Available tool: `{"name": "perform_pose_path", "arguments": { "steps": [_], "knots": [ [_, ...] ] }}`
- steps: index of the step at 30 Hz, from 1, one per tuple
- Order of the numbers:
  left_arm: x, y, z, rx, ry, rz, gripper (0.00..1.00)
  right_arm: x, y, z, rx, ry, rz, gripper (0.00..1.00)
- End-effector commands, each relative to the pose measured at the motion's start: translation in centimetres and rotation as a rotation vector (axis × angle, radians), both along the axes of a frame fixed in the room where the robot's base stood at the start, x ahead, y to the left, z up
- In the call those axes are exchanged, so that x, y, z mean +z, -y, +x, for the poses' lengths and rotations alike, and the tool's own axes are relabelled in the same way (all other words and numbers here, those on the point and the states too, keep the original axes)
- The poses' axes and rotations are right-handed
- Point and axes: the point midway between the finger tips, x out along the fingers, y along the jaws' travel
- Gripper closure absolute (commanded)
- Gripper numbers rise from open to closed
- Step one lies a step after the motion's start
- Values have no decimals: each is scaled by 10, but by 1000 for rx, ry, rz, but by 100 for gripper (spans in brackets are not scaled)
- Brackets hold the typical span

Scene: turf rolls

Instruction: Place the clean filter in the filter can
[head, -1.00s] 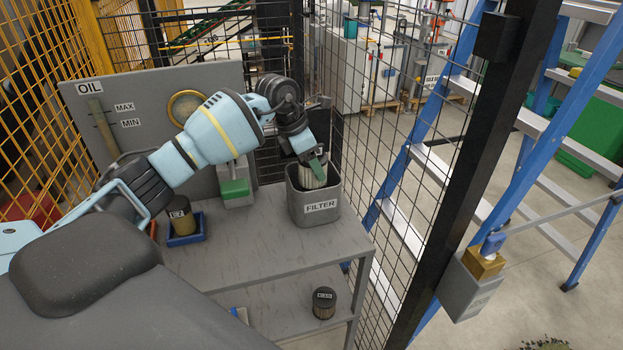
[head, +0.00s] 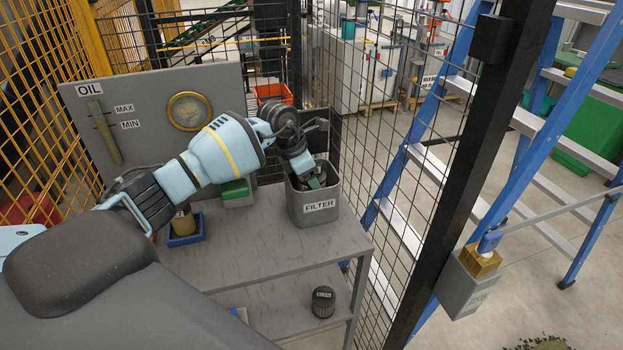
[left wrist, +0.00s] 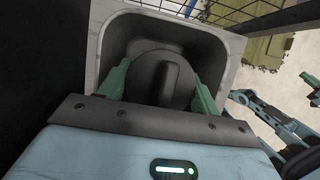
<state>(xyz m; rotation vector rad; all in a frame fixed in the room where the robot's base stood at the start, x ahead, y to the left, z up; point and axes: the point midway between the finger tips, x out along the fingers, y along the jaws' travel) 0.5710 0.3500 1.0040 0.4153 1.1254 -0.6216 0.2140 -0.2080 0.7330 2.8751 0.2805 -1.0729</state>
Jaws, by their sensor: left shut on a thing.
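The filter can (head: 305,218) is a grey, open-topped square box marked FILTER on the table's right end. My left gripper (head: 315,181) reaches down into its mouth. In the left wrist view my green fingers (left wrist: 158,92) are shut on a filter (left wrist: 150,73), either side of its dark round cap with a raised grip. The filter is inside the can's walls (left wrist: 215,48); its lower body is hidden, so I cannot tell if it touches the bottom. Another dark-capped filter (head: 323,303) with a small label stands on the lower shelf.
A blue tray (head: 186,238) with a filter (head: 183,221) stands on the grey table (head: 255,250), partly behind my arm. The OIL panel (head: 150,105) stands behind. Mesh fence (head: 375,150) closes off the right. The table front is clear.

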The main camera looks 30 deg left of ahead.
Motion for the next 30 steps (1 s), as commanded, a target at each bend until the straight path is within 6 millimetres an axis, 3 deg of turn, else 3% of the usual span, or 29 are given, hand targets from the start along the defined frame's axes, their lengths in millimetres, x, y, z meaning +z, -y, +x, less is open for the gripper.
{"name": "perform_pose_path", "arguments": {
  "steps": [15,16,18,26,30],
  "knots": [
    [-11,0,0,1,-1,0,61,-6,0,-5,0,-15,0,100],
    [-12,0,0,1,-2,0,34,-6,0,-5,0,-15,0,100],
    [-11,0,0,0,-1,1,27,-5,0,-5,0,-15,0,100],
    [-10,0,0,0,0,0,27,-5,-1,-4,0,-13,0,100],
    [1,0,0,0,4,-1,27,0,-1,0,1,0,1,100]
  ]
}}
